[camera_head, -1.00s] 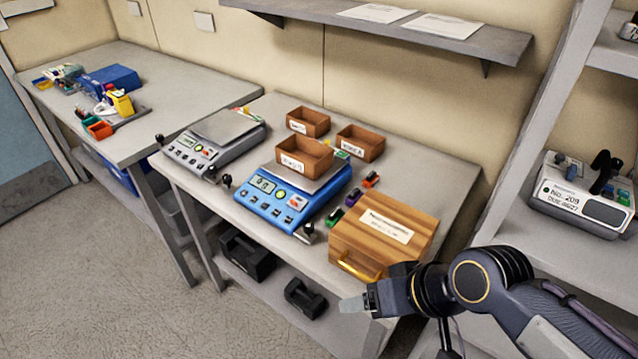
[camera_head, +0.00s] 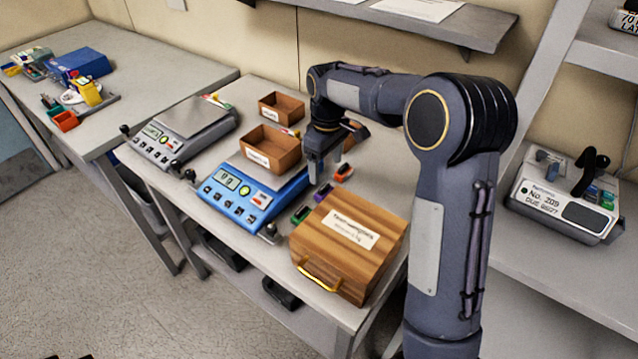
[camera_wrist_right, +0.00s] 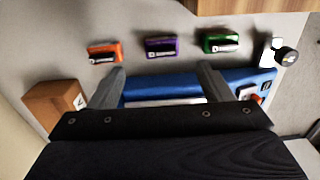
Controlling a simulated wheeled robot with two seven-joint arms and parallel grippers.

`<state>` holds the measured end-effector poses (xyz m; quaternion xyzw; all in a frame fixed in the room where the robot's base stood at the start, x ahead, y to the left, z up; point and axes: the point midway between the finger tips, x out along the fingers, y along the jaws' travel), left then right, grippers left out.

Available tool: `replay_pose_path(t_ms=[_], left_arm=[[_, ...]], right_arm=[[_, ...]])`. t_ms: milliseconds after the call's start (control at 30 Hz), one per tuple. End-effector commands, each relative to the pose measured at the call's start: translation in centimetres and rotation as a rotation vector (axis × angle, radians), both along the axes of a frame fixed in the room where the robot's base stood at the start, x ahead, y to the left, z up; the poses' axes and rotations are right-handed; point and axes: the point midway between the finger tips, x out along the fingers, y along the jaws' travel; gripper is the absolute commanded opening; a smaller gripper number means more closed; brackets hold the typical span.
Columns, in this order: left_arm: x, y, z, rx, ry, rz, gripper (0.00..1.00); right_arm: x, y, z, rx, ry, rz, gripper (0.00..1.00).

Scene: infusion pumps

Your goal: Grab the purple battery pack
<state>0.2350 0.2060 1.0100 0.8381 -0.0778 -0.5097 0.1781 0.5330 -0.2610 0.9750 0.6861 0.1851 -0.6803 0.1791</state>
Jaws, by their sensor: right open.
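The purple battery pack (camera_head: 322,194) lies on the table between the blue pump and the wooden box. A green pack (camera_head: 301,214) and an orange pack (camera_head: 343,172) lie in line with it. My right gripper (camera_head: 318,178) points down just behind the purple pack, beside the blue pump. In the right wrist view the purple pack (camera_wrist_right: 162,47) lies beyond the open, empty fingers (camera_wrist_right: 162,71), roughly centred between them, with the orange pack (camera_wrist_right: 104,52) to the left and green pack (camera_wrist_right: 222,41) to the right. My left gripper is not in view.
The blue pump (camera_head: 250,207) and wooden box (camera_head: 335,270) flank the row of packs. A shelf (camera_head: 470,30) overhangs the back.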

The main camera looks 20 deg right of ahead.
Motion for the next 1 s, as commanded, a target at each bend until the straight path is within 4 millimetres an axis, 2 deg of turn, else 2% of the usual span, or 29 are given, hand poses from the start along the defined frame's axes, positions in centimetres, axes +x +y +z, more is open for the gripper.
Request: replay_pose_path(t_ms=[367,600,900,933,1000], left_arm=[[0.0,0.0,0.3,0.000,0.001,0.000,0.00],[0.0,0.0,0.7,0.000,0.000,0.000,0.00],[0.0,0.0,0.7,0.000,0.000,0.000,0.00],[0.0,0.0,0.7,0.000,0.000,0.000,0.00],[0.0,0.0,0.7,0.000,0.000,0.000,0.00]], right_arm=[[0.1,0.2,-4.0,-0.011,0.010,0.012,0.73],[-0.2,0.4,-7.5,-0.011,0.009,0.012,0.73],[-0.2,0.4,-8.1,-0.011,0.006,0.011,0.73],[-0.2,0.4,-8.1,-0.011,0.006,0.011,0.71],[-0.2,0.4,-8.1,-0.010,0.006,0.011,0.62]])
